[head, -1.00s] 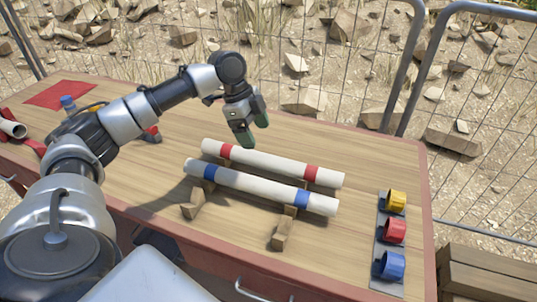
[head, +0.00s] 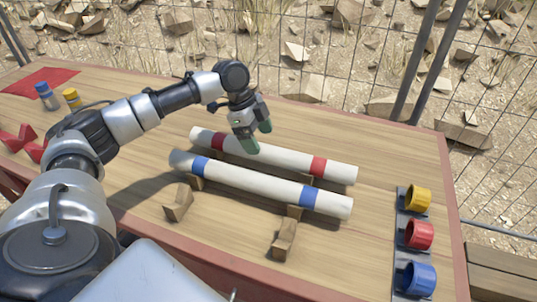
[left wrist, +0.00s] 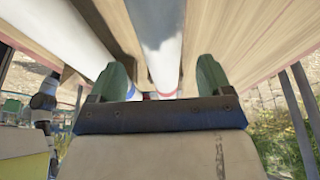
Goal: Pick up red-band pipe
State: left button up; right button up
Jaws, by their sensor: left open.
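The red-band pipe (head: 283,160) is white with a red band near each end. It lies across wooden blocks, behind the blue-band pipe (head: 255,182). My left gripper (head: 256,137) is over the red-band pipe, between its bands and nearer the left one. In the left wrist view its two green fingers (left wrist: 162,82) are apart, with a white pipe (left wrist: 160,40) running between them. Another white pipe (left wrist: 55,30) shows at the left there. I cannot tell whether the fingers touch the pipe. My right gripper is not in view.
A rack (head: 400,240) with yellow, red and blue rings stands at the right of the table (head: 400,150). A wooden support block (head: 285,240) juts out in front of the pipes. A red mat (head: 42,82) and small items are at the left. A wire fence runs behind.

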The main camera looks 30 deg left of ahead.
aim_at(266, 147)
pick_arm(q)
jog(key=x, duration=0.6)
jog(key=shift+w+d+r, duration=0.15)
jog(key=shift+d, duration=0.05)
jog(key=c, duration=1.2)
